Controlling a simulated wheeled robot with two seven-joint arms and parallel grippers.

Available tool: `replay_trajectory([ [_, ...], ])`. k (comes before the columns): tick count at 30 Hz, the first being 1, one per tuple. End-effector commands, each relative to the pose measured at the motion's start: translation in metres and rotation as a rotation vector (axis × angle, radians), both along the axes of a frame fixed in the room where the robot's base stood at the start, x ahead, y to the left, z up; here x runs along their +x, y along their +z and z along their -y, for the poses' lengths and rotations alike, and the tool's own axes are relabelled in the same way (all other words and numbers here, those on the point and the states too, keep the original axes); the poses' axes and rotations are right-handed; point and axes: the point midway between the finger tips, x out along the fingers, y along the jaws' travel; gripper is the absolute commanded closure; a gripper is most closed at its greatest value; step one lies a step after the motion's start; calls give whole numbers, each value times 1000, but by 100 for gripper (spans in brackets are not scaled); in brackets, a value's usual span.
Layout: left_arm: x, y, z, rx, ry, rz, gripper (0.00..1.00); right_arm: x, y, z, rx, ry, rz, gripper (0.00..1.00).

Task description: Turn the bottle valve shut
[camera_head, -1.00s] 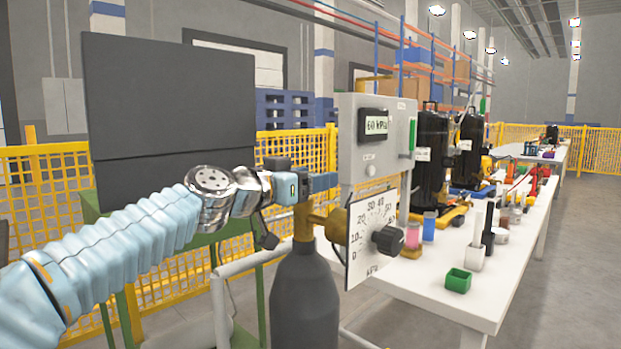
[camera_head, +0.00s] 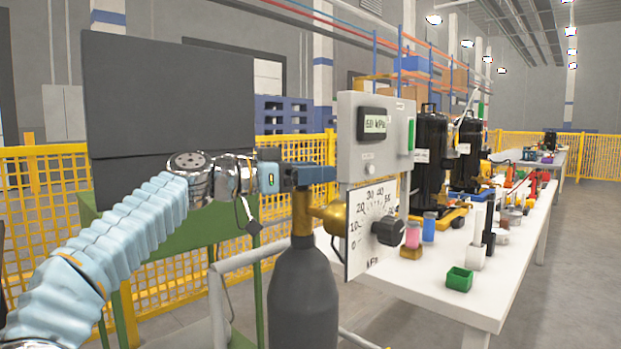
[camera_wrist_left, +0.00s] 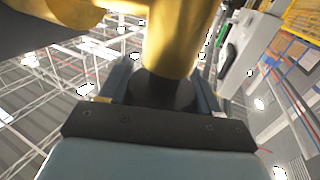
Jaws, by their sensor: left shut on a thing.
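A dark grey gas bottle (camera_head: 303,295) stands upright in front of the white table. A brass valve (camera_head: 302,215) rises from its neck and leads right to a brass regulator. My left gripper (camera_head: 312,175) is at the top of the valve, its fingers pointing right. In the left wrist view its fingers close on a dark round valve knob (camera_wrist_left: 163,92) at the end of the brass valve body (camera_wrist_left: 178,40). The knob is mostly hidden by the gripper in the head view. My right gripper is not in view.
A gauge panel (camera_head: 372,225) with a black knob (camera_head: 388,231) stands close right of the valve, below a grey box with a kPa display (camera_head: 375,124). A dark panel (camera_head: 168,100) stands behind my arm.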

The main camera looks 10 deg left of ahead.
Motion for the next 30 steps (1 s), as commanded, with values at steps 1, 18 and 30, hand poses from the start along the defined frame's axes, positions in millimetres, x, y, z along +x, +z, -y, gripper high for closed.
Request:
replay_trajectory([
  [1,2,2,-1,-2,-36,-2,68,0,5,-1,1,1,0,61],
  [18,-5,3,2,-1,-370,-1,68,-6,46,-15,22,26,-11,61],
  [30,-6,1,2,0,-407,0,68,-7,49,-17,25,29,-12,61],
])
